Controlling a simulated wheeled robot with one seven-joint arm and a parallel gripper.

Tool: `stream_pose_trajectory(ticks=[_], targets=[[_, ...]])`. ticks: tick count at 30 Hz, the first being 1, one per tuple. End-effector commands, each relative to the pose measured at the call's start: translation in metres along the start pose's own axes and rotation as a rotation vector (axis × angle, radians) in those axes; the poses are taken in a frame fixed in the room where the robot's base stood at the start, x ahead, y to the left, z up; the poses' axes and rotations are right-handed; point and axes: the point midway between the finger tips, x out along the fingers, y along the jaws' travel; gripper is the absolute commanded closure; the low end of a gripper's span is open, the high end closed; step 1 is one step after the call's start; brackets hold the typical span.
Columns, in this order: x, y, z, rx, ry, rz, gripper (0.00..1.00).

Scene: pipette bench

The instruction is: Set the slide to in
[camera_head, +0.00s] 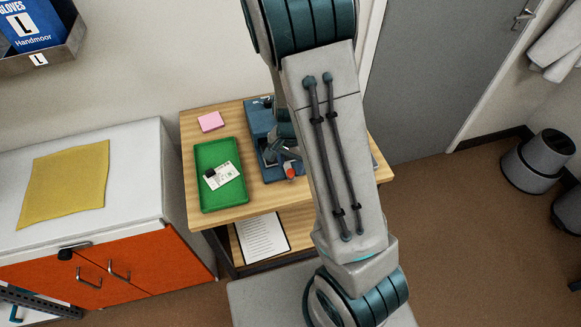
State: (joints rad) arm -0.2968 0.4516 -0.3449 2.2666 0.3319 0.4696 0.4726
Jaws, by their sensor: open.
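A blue device (257,119) stands on the wooden table, partly hidden behind my arm. A small orange-red part (290,172) shows at its front end. I cannot make out which part is the slide or how it is set. My gripper (269,154) is over the middle of the blue device, close to the orange-red part. It is open, and I see nothing held in it. I cannot tell whether its fingers touch the device. My arm covers the right side of the device and of the table.
A green tray (200,155) with a white card and a small black item lies left of the device. A pink note pad (211,121) lies behind the tray. A white-topped orange cabinet (130,150) with a yellow cloth (65,183) stands at the left. A paper sheet (262,239) lies on the lower shelf.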

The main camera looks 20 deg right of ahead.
Motion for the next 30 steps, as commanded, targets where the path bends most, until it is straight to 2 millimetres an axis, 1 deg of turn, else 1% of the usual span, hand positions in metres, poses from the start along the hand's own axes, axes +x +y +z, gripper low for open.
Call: stream_pose_trajectory(ticks=[1,3,6,9,17,18,20,21,22,26,29,30], targets=[[0.007,0.001,0.0,0.0,-0.001,0.002,0.55],[0.015,0.0,0.0,0.0,-0.001,0.001,0.55],[0.021,0.0,0.0,0.0,-0.001,0.001,0.55],[0.024,0.0,0.0,-0.001,0.0,0.0,0.55],[0.025,0.0,0.0,-0.001,0.001,-0.001,0.55],[0.025,0.0,0.0,-0.001,0.001,-0.001,0.67],[0.025,0.0,0.0,-0.001,0.0,-0.001,0.83],[0.025,0.0,0.0,-0.001,0.0,-0.001,0.94],[0.025,0.0,0.0,-0.001,0.0,-0.001,1.0],[0.024,-0.001,0.0,-0.003,0.0,-0.001,1.0],[0.024,-0.01,-0.001,-0.016,0.0,-0.001,1.0],[0.023,-0.017,-0.002,-0.025,0.0,-0.001,1.0]])
